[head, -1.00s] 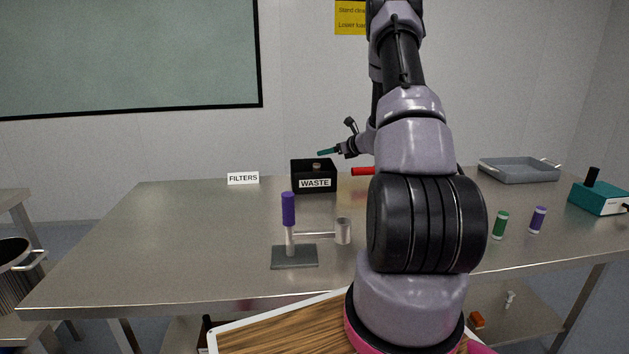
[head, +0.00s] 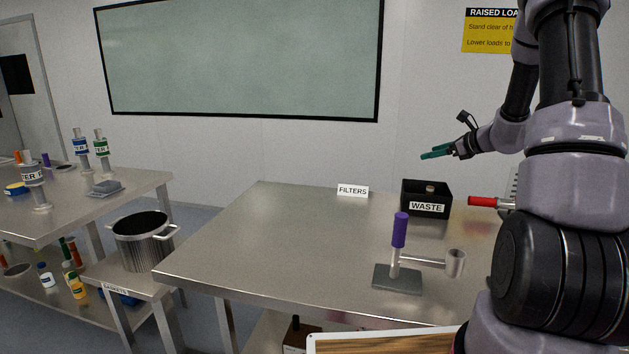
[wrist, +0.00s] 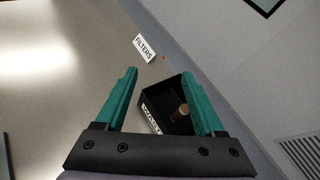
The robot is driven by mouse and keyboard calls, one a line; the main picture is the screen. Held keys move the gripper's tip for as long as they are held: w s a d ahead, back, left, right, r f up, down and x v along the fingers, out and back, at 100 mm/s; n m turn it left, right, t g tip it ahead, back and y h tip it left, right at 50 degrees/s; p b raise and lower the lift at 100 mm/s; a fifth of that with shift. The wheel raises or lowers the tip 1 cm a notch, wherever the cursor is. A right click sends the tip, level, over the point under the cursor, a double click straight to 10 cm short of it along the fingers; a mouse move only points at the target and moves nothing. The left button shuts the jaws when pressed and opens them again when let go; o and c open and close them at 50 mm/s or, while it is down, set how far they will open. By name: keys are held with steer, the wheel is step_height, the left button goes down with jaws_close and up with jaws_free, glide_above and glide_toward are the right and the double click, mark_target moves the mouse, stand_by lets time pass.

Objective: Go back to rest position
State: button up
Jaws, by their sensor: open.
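My gripper (head: 437,155) has teal fingers and hangs in the air above the back of the steel table, up and to the left of my arm's upper links. In the wrist view my gripper (wrist: 165,92) is open, its two fingers apart with nothing held between them. The black WASTE box (head: 427,203) stands on the table below it, with a small brown round item inside. In the wrist view the WASTE box (wrist: 160,100) shows beyond and between the fingers, partly covered by the right finger.
The steel table (head: 270,235) carries a FILTERS sign (head: 353,190), a stand with a purple-topped post (head: 398,265) and a red-handled item (head: 483,202). A metal pot (head: 143,245) sits on a low side table at left. Another table (head: 130,182) with labelled filters stands further left.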

steer(key=s+a+r+n+g+y, duration=0.1)
steer(key=s+a+r+n+g, duration=0.4)
steer(key=s+a+r+n, duration=0.9)
steer(key=s+a+r+n+t+h, duration=0.1)
steer(key=s+n+h, duration=0.4)
steer(key=s, duration=1.8)
steer(key=r+n, duration=0.1)
steer(key=n, duration=0.3)
steer(key=shift+a+r+h, duration=0.3)
steer(key=shift+a+r, duration=0.05)
steer(key=shift+a, duration=0.05)
